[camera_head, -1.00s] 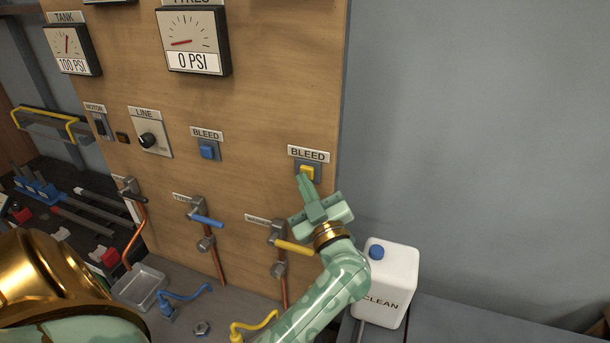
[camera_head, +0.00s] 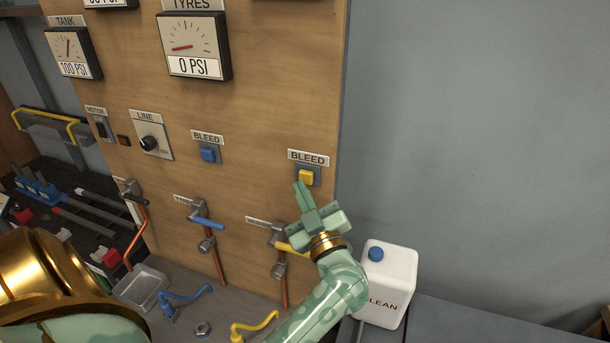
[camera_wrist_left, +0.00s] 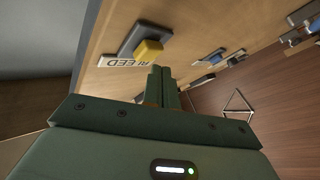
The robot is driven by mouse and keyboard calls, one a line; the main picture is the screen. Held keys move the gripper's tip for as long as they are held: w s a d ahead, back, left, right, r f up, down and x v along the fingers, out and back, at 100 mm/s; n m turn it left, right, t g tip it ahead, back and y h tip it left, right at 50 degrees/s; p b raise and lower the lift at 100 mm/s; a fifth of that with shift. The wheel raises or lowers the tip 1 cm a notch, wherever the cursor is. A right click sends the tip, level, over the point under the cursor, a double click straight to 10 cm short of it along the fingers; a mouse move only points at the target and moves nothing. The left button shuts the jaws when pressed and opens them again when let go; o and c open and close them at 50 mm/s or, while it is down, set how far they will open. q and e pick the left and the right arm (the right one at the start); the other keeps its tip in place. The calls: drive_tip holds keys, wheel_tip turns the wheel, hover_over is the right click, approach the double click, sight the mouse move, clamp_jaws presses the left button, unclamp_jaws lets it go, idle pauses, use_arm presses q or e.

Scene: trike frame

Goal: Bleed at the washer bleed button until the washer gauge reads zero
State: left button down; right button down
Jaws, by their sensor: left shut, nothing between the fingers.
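The yellow bleed button (camera_head: 306,177) is on a grey plate under a BLEED label, near the board's right edge. It also shows in the left wrist view (camera_wrist_left: 148,51). My left gripper (camera_head: 299,186) is shut and empty. Its fingertips are just below and left of the yellow button in the head view, and close beside it in the left wrist view (camera_wrist_left: 163,70); they look slightly apart from it. No washer gauge reading is visible; only the bottom edge of a gauge shows at the top of the head view. My right gripper is not in view.
A blue bleed button (camera_head: 208,155) is further left. The tyres gauge (camera_head: 193,46) reads 0 PSI and the tank gauge (camera_head: 74,53) 100 PSI. A yellow-handled valve (camera_head: 290,248) is behind my wrist. A white CLEAN jug (camera_head: 388,285) stands right of my forearm.

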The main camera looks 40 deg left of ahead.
use_arm(q)
drive_tip(key=shift+s, duration=0.1)
drive_tip(key=s+p, duration=0.1)
drive_tip(key=s+d, duration=0.1)
drive_tip(key=s, duration=0.1)
drive_tip(key=s+p, duration=0.1)
drive_tip(key=shift+s+d+p, duration=0.3)
drive_tip(key=shift+s+d, duration=0.05)
drive_tip(key=shift+s, duration=0.05)
drive_tip(key=shift+f, duration=0.1)
idle(0.4)
